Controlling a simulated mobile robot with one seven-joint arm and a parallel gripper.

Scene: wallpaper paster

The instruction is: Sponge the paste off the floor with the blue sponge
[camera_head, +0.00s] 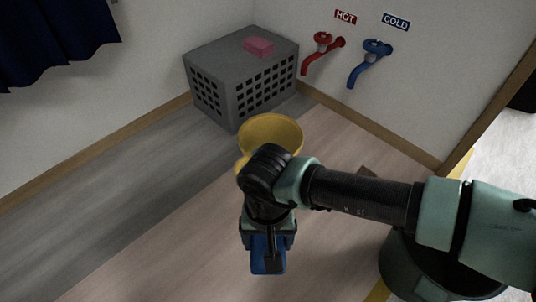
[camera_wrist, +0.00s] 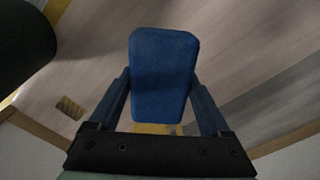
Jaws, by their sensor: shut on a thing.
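The blue sponge (camera_head: 268,262) is held in my gripper (camera_head: 268,245), which points down over the wooden floor (camera_head: 170,255). In the wrist view, the sponge (camera_wrist: 163,72) sits between the two blue fingers of my gripper (camera_wrist: 162,100), which are shut on its sides. I cannot tell whether the sponge touches the floor. I cannot make out any paste on the floor in either view; my arm and the sponge hide part of it.
A yellow bucket (camera_head: 270,128) stands behind my wrist, partly hidden. A grey crate (camera_head: 222,68) with a pink sponge (camera_head: 258,46) on it stands in the corner. Red (camera_head: 322,52) and blue (camera_head: 369,62) taps jut from the wall. Floor to the left is clear.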

